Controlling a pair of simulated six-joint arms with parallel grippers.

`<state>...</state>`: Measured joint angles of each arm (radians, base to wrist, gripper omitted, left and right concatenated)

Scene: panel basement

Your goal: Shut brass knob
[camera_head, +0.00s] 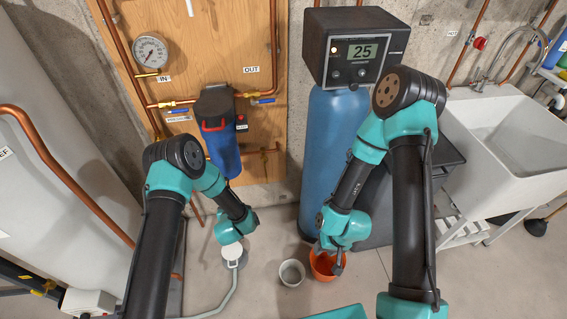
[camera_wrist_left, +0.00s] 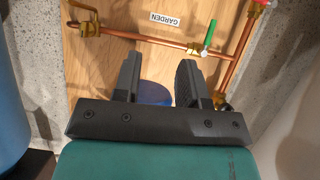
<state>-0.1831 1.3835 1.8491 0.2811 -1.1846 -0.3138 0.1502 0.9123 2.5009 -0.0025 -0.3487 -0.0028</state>
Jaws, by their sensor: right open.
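A brass valve with a curved brass handle (camera_wrist_left: 88,28) sits on the copper pipe at the upper left of the left wrist view; I take it as the brass knob. Another brass fitting (camera_wrist_left: 222,102) is partly hidden behind my right-hand finger there. My left gripper (camera_wrist_left: 158,80) has its two dark fingers apart with nothing between them, below the pipe in that view. In the head view its fingers cannot be made out. My right gripper (camera_head: 335,264) is open over the orange bucket (camera_head: 318,274), low in front of the blue tank.
A green-lever valve (camera_wrist_left: 209,36) is on the same pipe, near the upside-down GARDEN label (camera_wrist_left: 164,19). A blue filter housing (camera_head: 224,152) hangs on the wood panel (camera_head: 205,50).

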